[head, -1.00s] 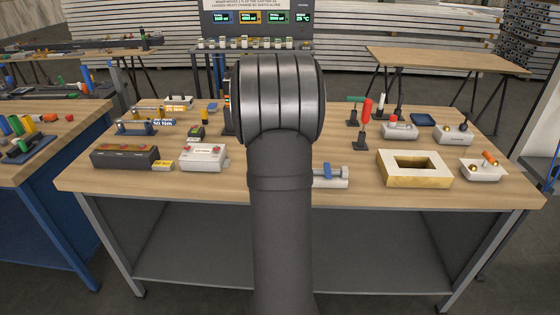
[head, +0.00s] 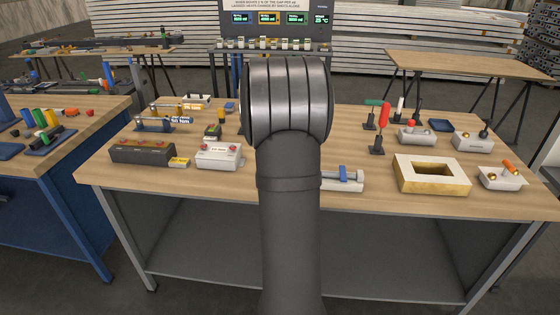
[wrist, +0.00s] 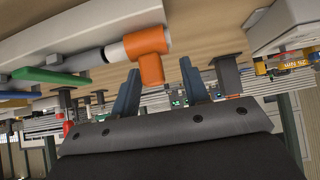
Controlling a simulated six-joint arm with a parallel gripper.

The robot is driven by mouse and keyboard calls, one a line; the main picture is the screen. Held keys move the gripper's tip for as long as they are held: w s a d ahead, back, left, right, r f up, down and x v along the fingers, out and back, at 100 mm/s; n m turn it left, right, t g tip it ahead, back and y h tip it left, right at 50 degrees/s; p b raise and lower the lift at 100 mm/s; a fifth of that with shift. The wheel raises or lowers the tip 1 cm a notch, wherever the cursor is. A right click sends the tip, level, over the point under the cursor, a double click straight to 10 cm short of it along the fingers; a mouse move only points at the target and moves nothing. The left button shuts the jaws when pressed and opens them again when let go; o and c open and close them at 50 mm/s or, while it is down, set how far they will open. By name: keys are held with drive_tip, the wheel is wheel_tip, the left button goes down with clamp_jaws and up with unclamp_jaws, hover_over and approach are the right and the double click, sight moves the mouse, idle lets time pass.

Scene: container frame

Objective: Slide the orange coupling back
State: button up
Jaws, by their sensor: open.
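An orange coupling (wrist: 150,58) shows in the wrist view, at the end of a grey-and-white rod (wrist: 100,55) beside a pale block (wrist: 80,30). My gripper (wrist: 160,72) is open, its two dark blue fingers apart. The coupling appears between and beyond the fingertips; I see no grip on it, and cannot tell the exact gap. In the head view, my arm hides the gripper and the coupling. A pale fixture with a blue part (head: 343,180) shows just right of my arm at the table's front.
The wooden table (head: 240,187) also bears a white box with red buttons (head: 219,156) on the left. A hollow pale block (head: 432,174) and a white base with an orange handle (head: 501,177) stand on the right. Red- and green-handled tools stand behind.

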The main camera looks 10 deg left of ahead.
drive_tip(key=shift+r, duration=0.1)
drive_tip(key=v, duration=1.7)
drive_tip(key=shift+s, duration=0.2)
drive_tip(key=x, duration=1.7)
drive_tip(key=shift+w, duration=0.15)
